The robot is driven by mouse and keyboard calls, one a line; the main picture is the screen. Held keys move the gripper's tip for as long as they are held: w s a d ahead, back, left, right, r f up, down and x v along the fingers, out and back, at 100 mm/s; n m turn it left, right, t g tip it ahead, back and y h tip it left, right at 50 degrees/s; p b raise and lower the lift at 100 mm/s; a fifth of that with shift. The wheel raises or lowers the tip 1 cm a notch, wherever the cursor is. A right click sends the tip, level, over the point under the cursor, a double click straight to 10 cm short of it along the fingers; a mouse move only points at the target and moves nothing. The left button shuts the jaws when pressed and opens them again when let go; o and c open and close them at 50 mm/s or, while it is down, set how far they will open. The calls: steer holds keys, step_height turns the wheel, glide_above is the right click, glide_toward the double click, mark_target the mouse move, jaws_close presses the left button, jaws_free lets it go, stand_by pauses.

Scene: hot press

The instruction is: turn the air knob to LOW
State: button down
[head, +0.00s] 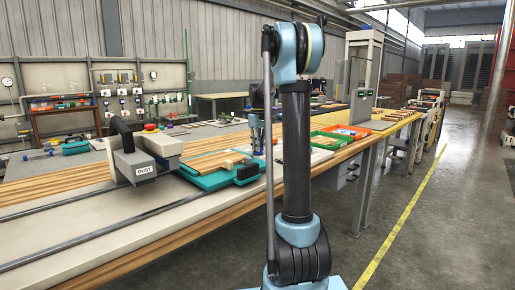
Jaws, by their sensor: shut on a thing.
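My gripper (258,151) points down over the far part of the bench, just left of my dark upright arm link. It is small in this view. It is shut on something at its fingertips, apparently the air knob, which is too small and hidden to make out. The knob's setting and any LOW mark cannot be read. A teal fixture (206,181) with wooden pieces and a dark block (247,173) lies on the bench just in front of the gripper.
A grey box marked DUST (140,169) with a black hose stands left on the long bench (100,221). A green tray (322,143) and an orange tray (340,139) lie right of my arm. Gauges and valves line the back wall. The floor right of the bench is clear.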

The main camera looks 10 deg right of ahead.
steer(key=shift+w, duration=0.1)
stand_by(0.3)
steer(key=c, duration=1.6)
jaws_free()
steer(key=shift+o, duration=0.2)
step_height(320, 180, up, 12)
